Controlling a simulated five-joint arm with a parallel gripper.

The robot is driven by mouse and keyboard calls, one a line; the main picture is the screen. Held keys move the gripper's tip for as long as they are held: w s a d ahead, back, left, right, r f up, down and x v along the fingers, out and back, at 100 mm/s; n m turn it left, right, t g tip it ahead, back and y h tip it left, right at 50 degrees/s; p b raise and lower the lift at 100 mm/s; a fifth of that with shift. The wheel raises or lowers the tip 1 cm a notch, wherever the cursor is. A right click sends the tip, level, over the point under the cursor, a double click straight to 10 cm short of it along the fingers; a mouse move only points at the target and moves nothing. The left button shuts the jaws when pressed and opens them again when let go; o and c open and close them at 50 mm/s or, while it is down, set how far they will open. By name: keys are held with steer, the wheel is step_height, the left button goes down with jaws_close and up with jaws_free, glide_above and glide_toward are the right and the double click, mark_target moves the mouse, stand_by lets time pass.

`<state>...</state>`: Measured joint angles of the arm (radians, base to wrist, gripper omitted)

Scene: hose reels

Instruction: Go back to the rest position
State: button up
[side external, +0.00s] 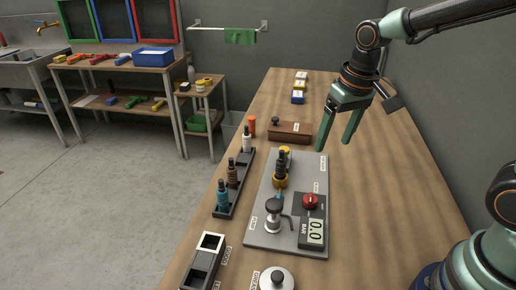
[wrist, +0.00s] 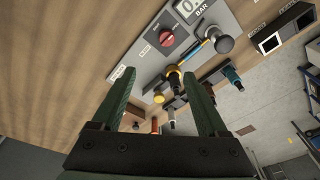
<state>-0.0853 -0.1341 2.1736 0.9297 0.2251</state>
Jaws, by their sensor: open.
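My gripper (side external: 333,140) is open and empty, raised above the wooden table (side external: 380,180) at its right side. Its two green fingers hang downward, apart from everything on the table. In the wrist view the open fingers (wrist: 159,78) stand in front of the grey plate (wrist: 210,20). That grey plate (side external: 259,221) lies on the table and bears a red knob (side external: 310,201), a display (side external: 316,232) reading 0.0 BAR, a black-topped metal fitting (side external: 273,215) and a dark nozzle in a yellow collar (side external: 281,180).
A black rack (side external: 229,208) holds blue, brown and white-bodied nozzles left of the plate. A brown wooden block (side external: 290,133) stands behind it, with small blue, yellow and white boxes farther back. A two-compartment box (side external: 203,262) and a round lidded thing (side external: 276,280) are in front. The table's right side is clear.

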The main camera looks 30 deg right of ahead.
steer(key=s+d+r+n+t, duration=0.1)
steer(key=s+d+r+t, duration=0.2)
steer(key=s+r, duration=0.2)
steer(key=shift+s+r+n+t, duration=0.2)
steer(key=shift+s+n+t, duration=0.1)
steer(key=shift+s, duration=0.2)
